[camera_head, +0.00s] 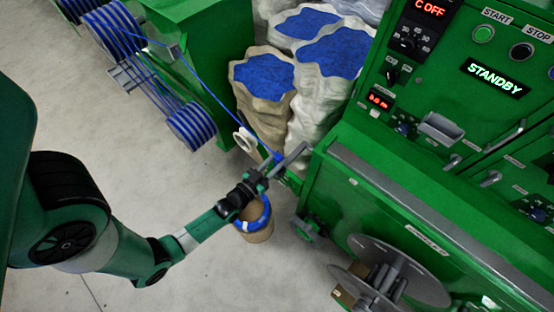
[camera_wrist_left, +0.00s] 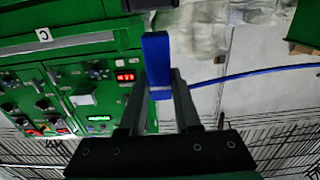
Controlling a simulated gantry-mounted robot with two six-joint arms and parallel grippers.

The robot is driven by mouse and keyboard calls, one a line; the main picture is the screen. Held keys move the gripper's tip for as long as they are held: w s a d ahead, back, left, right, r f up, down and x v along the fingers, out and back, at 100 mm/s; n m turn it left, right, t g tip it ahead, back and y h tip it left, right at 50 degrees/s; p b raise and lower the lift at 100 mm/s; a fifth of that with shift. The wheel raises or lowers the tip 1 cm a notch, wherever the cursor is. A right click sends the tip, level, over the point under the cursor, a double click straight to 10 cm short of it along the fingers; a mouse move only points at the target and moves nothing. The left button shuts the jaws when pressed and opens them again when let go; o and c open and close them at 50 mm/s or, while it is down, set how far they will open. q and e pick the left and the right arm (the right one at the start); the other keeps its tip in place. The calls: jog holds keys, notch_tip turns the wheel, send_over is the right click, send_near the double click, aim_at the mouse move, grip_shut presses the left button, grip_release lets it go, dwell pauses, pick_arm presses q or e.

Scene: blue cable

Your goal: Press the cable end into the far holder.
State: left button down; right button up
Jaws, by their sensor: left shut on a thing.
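My left gripper (camera_head: 281,165) reaches in from the left and is at the near edge of the green machine. It is shut on the end of the blue cable (camera_head: 205,84), which runs taut back up and left to the spools. In the left wrist view the gripper's fingers (camera_wrist_left: 160,92) hold a blue block-like cable end (camera_wrist_left: 156,56), and the thin blue cable (camera_wrist_left: 270,73) leaves to the right. I cannot make out for certain which part is the far holder. My right gripper is not in view.
A white ring (camera_head: 245,140) on a stand is left of the gripper. A cardboard drum with blue coil (camera_head: 255,220) stands below it. Sacks of blue granules (camera_head: 262,80) are behind. A grey reel (camera_head: 385,270) sits at the machine's front. Grey floor is free at lower left.

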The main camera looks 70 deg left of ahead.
pick_arm(q)
jog(key=shift+f+b, duration=2.05)
jog(key=shift+f, duration=0.1)
dwell(0.8)
jog(key=c, duration=0.5)
grip_release()
jog(key=shift+c, duration=0.2)
jog(key=p+v, duration=0.1)
jog(key=v, duration=0.7)
dwell(0.3)
jog(key=shift+r, duration=0.1)
dwell(0.4)
